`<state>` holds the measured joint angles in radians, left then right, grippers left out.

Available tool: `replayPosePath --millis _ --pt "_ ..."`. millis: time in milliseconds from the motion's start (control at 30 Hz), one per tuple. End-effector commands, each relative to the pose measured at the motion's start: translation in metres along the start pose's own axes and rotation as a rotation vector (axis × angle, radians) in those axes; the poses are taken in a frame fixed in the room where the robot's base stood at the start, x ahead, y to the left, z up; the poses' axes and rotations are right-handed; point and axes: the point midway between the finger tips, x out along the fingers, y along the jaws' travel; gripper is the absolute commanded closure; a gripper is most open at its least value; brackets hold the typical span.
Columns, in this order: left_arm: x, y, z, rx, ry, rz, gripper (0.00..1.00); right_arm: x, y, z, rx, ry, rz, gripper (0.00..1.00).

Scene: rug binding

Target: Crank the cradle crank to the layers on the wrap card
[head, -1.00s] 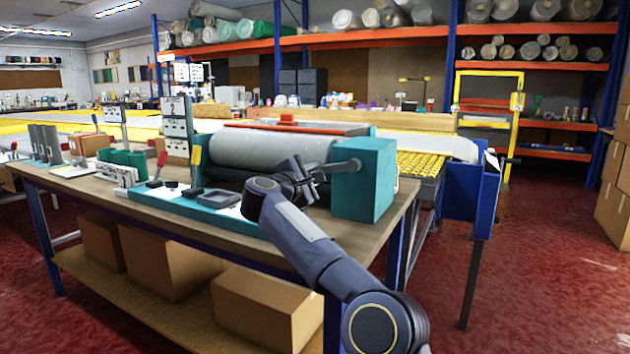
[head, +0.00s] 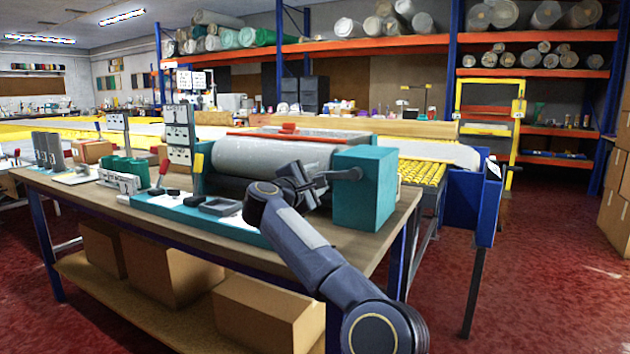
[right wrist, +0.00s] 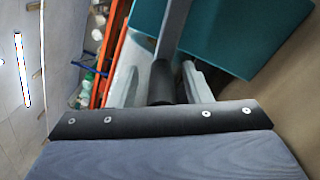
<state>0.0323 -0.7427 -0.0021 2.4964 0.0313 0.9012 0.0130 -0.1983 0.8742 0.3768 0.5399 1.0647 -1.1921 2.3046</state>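The crank (head: 340,175) is a grey arm on the left side of a teal box (head: 365,190), at the end of a large grey roll (head: 270,157). My right gripper (head: 308,184) is at the free end of the crank. In the right wrist view, the dark round crank handle (right wrist: 162,84) lies between the two grey fingers, with narrow gaps seeming to show beside it, so the fingers look open around it. Upright boards with white cards (head: 178,136) stand left of the roll; their print is too small to read, and I cannot tell which is the wrap card. My left gripper is out of view.
The wooden bench (head: 395,225) holds a teal tray (head: 190,208) with dark parts, green cylinders (head: 125,168) and grey tubes (head: 48,150) on the left. A yellow slatted table (head: 422,172) stands behind. Cardboard boxes (head: 270,310) lie on the shelf below.

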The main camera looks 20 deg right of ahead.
Motion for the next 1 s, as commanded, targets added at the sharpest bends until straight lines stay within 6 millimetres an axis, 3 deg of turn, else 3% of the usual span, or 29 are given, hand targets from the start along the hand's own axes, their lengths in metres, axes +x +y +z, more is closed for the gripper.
replayPosePath --millis 233,400,700,1000 --pt "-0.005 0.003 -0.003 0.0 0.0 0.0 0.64 0.0 0.007 0.004 0.001 0.001 -0.001 0.56" --pt "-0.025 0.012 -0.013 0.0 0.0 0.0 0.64 0.0 0.036 0.02 0.004 0.0 0.0 0.56" --pt "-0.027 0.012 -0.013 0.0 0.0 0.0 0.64 -0.044 0.07 0.066 0.005 0.001 0.003 0.56" --pt "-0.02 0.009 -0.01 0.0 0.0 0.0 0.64 -0.1 0.078 0.103 0.001 0.002 0.003 0.56"
